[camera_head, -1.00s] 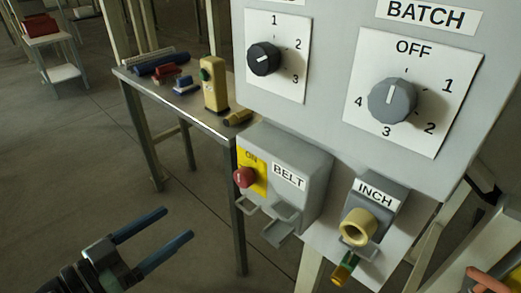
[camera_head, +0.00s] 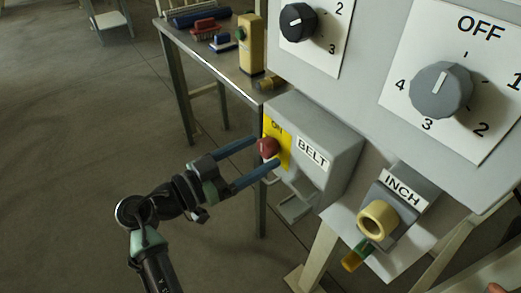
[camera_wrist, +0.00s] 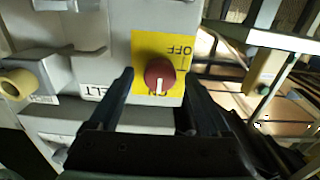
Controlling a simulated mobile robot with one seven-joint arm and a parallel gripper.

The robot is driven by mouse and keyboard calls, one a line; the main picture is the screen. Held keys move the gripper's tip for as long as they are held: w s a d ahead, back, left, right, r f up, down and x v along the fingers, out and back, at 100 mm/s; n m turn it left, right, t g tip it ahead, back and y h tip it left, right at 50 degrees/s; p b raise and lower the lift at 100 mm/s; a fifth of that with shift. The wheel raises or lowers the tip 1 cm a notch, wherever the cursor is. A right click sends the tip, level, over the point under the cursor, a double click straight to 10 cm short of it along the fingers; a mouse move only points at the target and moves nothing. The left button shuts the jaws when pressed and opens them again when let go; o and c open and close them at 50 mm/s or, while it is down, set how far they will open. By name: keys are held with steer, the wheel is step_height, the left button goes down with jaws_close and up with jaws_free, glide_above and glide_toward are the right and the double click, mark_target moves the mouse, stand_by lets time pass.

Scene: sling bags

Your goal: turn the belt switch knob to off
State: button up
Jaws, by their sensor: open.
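The belt switch is a grey box (camera_head: 335,142) labelled BELT with a yellow plate (camera_head: 274,128) on its left face. A red knob (camera_head: 268,147) sits on that plate. In the wrist view the red knob (camera_wrist: 159,73) has a white pointer line aimed at ON, and OFF is printed at the plate's other end. My gripper (camera_head: 263,152) is open, with its two blue fingers on either side of the knob. In the wrist view the fingertips (camera_wrist: 158,80) flank the knob with gaps; whether they touch it is not clear from the head view.
The large grey panel above holds a black dial (camera_head: 298,22) and a grey BATCH dial (camera_head: 441,91). A yellow INCH button housing (camera_head: 377,219) is at right. A metal table (camera_head: 215,62) with brushes stands behind. Empty metal loops hang under the belt box.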

steer(key=shift+w+d, duration=0.45)
steer(key=shift+d, duration=0.15)
jaws_close()
